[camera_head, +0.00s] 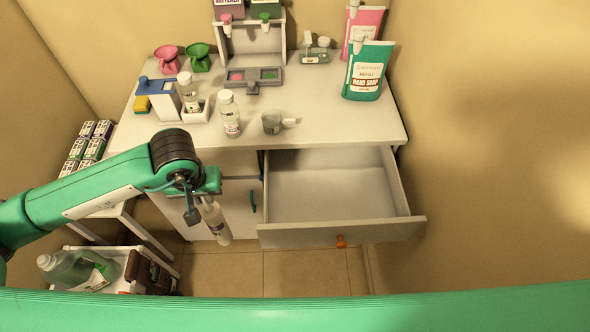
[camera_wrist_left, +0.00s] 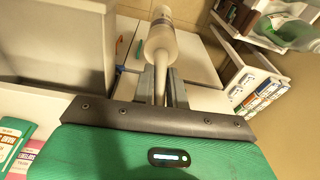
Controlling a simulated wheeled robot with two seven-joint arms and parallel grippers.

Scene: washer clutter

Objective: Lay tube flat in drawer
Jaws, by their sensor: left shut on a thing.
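A pale tube (camera_head: 216,222) with a narrow nozzle hangs tilted below my left gripper (camera_head: 194,205), in front of the cabinet and left of the drawer. In the left wrist view the tube (camera_wrist_left: 160,42) points away from me, and my left gripper (camera_wrist_left: 162,92) is shut on its narrow end. The drawer (camera_head: 335,234) is pulled open at the right of the cabinet, and its visible floor is empty. The tube is outside the drawer, apart from it. My right gripper is not in view.
The countertop (camera_head: 330,110) holds a bottle (camera_head: 229,114), a clear cup (camera_head: 272,122), a dispenser stand (camera_head: 252,40) and refill pouches (camera_head: 368,72). An orange knob (camera_head: 341,241) is on the drawer front. A cart (camera_head: 125,256) with a green jug (camera_head: 75,268) stands lower left.

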